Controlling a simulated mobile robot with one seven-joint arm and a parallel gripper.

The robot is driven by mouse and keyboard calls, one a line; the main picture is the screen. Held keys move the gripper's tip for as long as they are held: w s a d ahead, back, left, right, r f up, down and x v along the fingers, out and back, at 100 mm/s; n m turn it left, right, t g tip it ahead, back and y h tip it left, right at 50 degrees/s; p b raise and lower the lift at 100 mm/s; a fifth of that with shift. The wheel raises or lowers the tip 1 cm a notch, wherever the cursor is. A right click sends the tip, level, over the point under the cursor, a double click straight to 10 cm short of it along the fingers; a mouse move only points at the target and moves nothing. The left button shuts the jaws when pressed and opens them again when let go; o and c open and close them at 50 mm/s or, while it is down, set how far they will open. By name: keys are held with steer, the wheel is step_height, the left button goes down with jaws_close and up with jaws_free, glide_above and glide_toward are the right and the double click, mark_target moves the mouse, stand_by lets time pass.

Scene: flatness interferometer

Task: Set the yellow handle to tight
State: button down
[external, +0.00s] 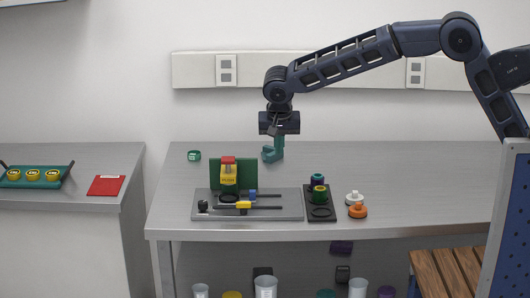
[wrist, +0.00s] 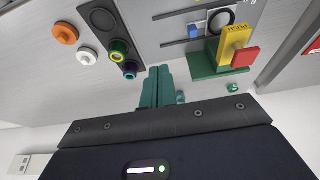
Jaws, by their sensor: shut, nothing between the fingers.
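A grey base plate (external: 275,212) lies on the bench with an upright green plate (external: 248,172) at its back. A yellow block (external: 228,178) with a red top stands at the green plate; the yellow block (wrist: 233,42) reads PUSH in the wrist view. A small yellow piece (external: 243,205) sits on the front dark rail of the base plate. I cannot tell which yellow part is the handle, and no "tight" mark is readable. My gripper (external: 273,155) has teal fingers, shut and empty, above the bench behind and right of the base plate. The fingers (wrist: 157,85) touch nothing.
A small green ring (external: 194,155) lies at the back left. The bench's right side is clear.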

mark_target(244, 207)
steer(key=s+a+f, duration=0.6)
steer(key=s+a, duration=0.3)
steer(key=s, duration=0.2)
steer(key=shift+f+t, duration=0.3)
steer(key=shift+w, duration=0.1)
steer(key=x, duration=1)
steer(key=shift+a, duration=0.1)
steer(key=shift+w, duration=1.95)
